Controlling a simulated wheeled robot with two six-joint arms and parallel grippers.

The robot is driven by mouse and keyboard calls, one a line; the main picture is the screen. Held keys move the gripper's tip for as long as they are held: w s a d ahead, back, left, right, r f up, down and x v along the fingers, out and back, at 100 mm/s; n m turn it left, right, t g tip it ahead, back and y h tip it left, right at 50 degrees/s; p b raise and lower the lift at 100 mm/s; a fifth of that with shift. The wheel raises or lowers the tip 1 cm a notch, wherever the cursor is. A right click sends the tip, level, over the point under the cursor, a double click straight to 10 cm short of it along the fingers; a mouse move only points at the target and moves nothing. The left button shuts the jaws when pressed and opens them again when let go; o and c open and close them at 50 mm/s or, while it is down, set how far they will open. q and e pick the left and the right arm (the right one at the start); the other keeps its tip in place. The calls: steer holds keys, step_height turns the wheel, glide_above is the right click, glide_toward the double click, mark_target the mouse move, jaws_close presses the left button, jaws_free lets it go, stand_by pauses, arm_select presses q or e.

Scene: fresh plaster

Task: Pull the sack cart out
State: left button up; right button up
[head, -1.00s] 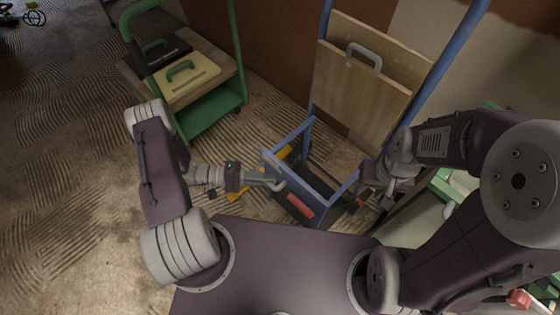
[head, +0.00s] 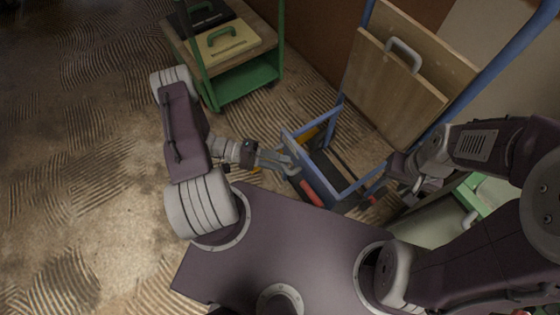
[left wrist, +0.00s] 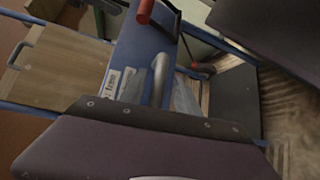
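The sack cart (head: 340,112) has a blue tube frame, stands upright at the upper right in the head view and carries wooden boards. Its low blue box-like front (head: 325,180) is near my base. In the left wrist view, a blue panel (left wrist: 128,45) of it carries a grey bar handle (left wrist: 159,72). My left gripper (head: 292,165) is at this front. In the left wrist view its fingers (left wrist: 158,95) stand apart on both sides of the handle, with gaps visible. My right gripper (head: 405,195) is at the cart's right side; its fingers are unclear.
A green trolley (head: 245,82) with toolboxes stands at the upper left, near the cart. A pale cabinet with green parts (head: 440,215) stands close on the right. A brown wall is behind the cart. The ridged floor on the left (head: 80,170) is free.

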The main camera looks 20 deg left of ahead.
arm_select(q)
steer(key=s+a+r+p, duration=0.1)
steer(key=a+p, duration=0.1)
steer(key=a, duration=0.7)
steer(key=shift+s+r, duration=0.15)
steer(key=shift+s, duration=0.05)
